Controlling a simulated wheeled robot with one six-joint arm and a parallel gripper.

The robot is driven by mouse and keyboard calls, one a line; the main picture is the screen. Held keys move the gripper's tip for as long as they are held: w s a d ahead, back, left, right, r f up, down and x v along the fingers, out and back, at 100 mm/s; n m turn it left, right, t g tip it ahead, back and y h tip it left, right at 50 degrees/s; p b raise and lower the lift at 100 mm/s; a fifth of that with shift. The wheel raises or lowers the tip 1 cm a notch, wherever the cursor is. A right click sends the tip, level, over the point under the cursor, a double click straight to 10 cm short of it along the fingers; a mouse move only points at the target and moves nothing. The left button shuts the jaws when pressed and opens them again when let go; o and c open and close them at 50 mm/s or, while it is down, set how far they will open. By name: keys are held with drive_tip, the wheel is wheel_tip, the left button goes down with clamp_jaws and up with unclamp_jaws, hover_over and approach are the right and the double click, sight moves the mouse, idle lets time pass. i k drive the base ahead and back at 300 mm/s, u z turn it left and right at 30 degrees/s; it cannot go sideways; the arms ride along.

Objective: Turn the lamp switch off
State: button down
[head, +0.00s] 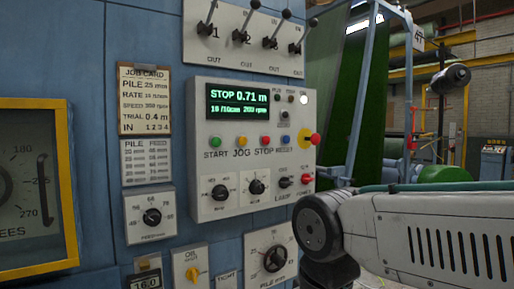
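The lamp switch (285,182) is a small dark knob low on the right of the grey control panel (209,160), above a label that reads LAMP. Its pointer is too small for me to tell its position. A red knob (307,179) sits just to its right, above a label that seems to read POWER. My arm crosses the lower right, with its rounded joint close to the panel's lower right corner in the picture. My gripper is out of view, so I cannot see its fingers or whether it holds anything.
The panel's display (237,101) reads STOP 0.71 m. Coloured buttons and a red mushroom button (315,139) sit above the switch. Two dials (256,187) are to its left. Levers (242,30) stand above. Green turf (345,90) hangs behind, right.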

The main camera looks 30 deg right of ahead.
sight(284, 182)
drive_tip(key=u, duration=0.5)
drive_tip(key=k, duration=0.65)
drive_tip(key=u, duration=0.95)
drive_tip(key=k, duration=0.65)
drive_tip(key=u, duration=0.25)
drive_tip(key=i, duration=1.15)
drive_tip(key=z, duration=1.2)
drive_tip(key=i, duration=0.9)
drive_tip(key=z, duration=0.6)
